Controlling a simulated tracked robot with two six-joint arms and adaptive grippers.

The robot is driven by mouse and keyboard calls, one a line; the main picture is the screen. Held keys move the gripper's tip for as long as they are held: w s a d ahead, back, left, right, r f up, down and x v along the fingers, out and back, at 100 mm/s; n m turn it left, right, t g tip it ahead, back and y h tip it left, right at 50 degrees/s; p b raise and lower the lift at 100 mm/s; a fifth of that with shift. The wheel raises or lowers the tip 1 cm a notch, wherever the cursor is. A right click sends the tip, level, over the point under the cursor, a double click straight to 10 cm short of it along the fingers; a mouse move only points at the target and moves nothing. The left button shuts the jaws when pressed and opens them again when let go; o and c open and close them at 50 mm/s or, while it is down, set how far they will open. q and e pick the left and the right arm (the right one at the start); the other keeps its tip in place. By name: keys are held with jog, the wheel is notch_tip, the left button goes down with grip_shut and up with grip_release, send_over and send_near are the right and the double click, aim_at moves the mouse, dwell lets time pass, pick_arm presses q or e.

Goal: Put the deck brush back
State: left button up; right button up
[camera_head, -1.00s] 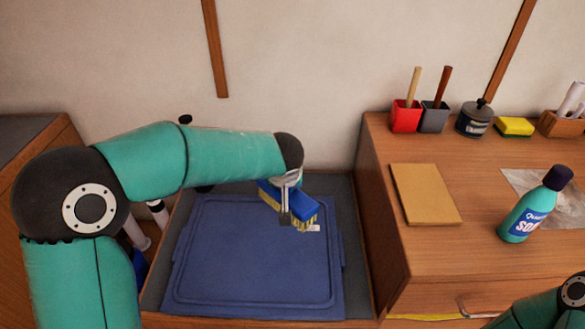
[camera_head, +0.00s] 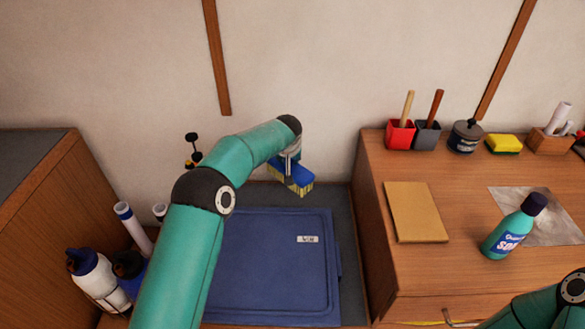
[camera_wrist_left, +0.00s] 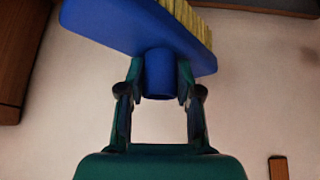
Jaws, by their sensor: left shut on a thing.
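The deck brush (camera_head: 298,180) has a blue block and yellow bristles. My left gripper (camera_head: 292,155) is shut on it and holds it above the back edge of a blue lidded bin, near the wall. In the left wrist view the fingers (camera_wrist_left: 160,80) close around the blue socket of the brush (camera_wrist_left: 135,22), with the yellow bristles on the far side. Of my right arm only a part shows at the lower right; its gripper is outside the view.
The blue bin lid (camera_head: 265,275) carries a white label. A wooden cabinet (camera_head: 455,180) at the right holds a tan board (camera_head: 416,212), a soap bottle (camera_head: 513,230), a red cup (camera_head: 400,135) and a yellow sponge (camera_head: 503,144). Bottles (camera_head: 98,278) stand at the left.

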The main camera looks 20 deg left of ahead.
pick_arm(q)
notch_tip(320, 180, down, 4)
jog(key=shift+f, duration=0.2)
jog(key=shift+w+f+p, duration=0.2)
jog(key=shift+f+p, duration=0.1)
jog(key=shift+p, duration=0.2)
jog(key=shift+w+f, duration=0.1)
jog(key=shift+f, duration=0.1)
jog(key=shift+f+b, duration=0.25)
jog(key=shift+b, duration=0.2)
jog(key=o, duration=1.1)
jog(key=shift+r, duration=0.15)
